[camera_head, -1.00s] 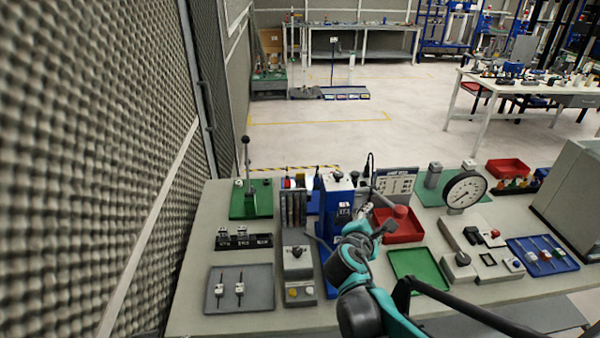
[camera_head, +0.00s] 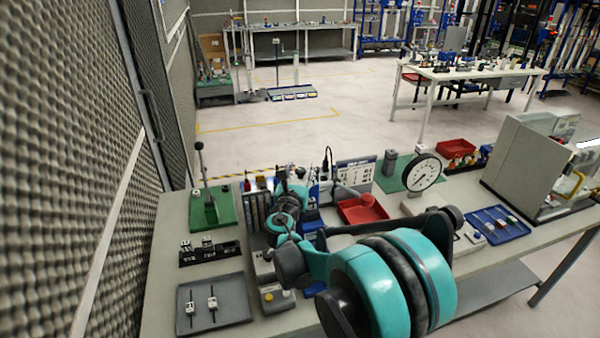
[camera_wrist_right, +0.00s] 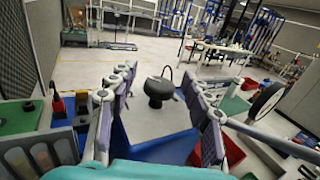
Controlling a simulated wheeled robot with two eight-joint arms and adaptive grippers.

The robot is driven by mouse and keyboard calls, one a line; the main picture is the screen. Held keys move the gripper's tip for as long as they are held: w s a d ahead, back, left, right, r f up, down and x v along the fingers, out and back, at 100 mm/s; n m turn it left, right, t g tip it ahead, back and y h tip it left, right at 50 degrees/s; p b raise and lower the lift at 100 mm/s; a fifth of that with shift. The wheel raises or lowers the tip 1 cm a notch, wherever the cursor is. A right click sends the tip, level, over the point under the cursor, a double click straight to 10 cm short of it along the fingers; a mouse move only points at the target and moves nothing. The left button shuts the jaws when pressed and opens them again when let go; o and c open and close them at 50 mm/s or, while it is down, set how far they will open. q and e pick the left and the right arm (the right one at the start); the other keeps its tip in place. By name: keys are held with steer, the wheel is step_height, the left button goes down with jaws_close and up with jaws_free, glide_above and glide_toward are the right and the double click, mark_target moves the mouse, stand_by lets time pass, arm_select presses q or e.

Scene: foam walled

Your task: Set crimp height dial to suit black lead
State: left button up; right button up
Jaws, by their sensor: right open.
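My right gripper (camera_head: 292,180) is over the left part of the bench, its arm coming in from the lower right. In the right wrist view its fingers (camera_wrist_right: 160,105) are spread wide and empty. A dark round knob (camera_wrist_right: 159,90), possibly the crimp height dial, shows between and beyond the fingers, apart from both. The blue press (camera_head: 311,219) is mostly hidden behind my arm. Two thin dark leads with white tags (camera_head: 212,303) lie in the grey tray (camera_head: 238,312); their tags are unreadable. My left gripper is out of view.
A green base with an upright lever (camera_head: 223,208) and a black tagged rack (camera_head: 222,257) stand on the left. The red tray (camera_head: 371,215), round gauge (camera_head: 424,174) and blue tray (camera_head: 514,230) are to the right. A foam wall (camera_head: 60,200) borders the left side.

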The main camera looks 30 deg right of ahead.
steer(key=shift+w+d, duration=0.1)
jaws_close()
